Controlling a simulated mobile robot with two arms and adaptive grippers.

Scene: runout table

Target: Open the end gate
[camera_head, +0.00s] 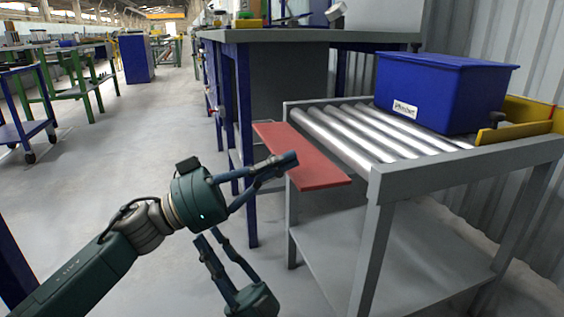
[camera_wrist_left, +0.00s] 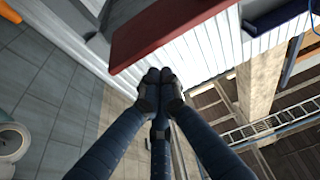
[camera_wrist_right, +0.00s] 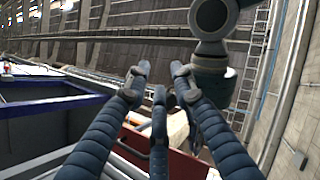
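The red end gate (camera_head: 318,172) is a flat panel along the near left end of the roller table (camera_head: 425,180). I cannot tell its exact tilt. My left gripper (camera_head: 290,163) is at the gate's outer side, its fingers overlapping the gate in the head view. Its fingertips are together with nothing visible between them in the left wrist view (camera_wrist_left: 160,78), just below the red panel (camera_wrist_left: 165,32); contact is unclear. My right gripper (camera_head: 208,243) is lower, left of the table, empty with fingertips apart in the right wrist view (camera_wrist_right: 160,75). Red shows behind its fingers (camera_wrist_right: 188,165).
A blue lidded box (camera_head: 440,90) stands on the rollers (camera_head: 350,130), near a yellow guard (camera_head: 515,130) at the right. A grey shelf (camera_head: 385,265) is below the rollers. A blue-legged bench (camera_head: 300,37) stands behind.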

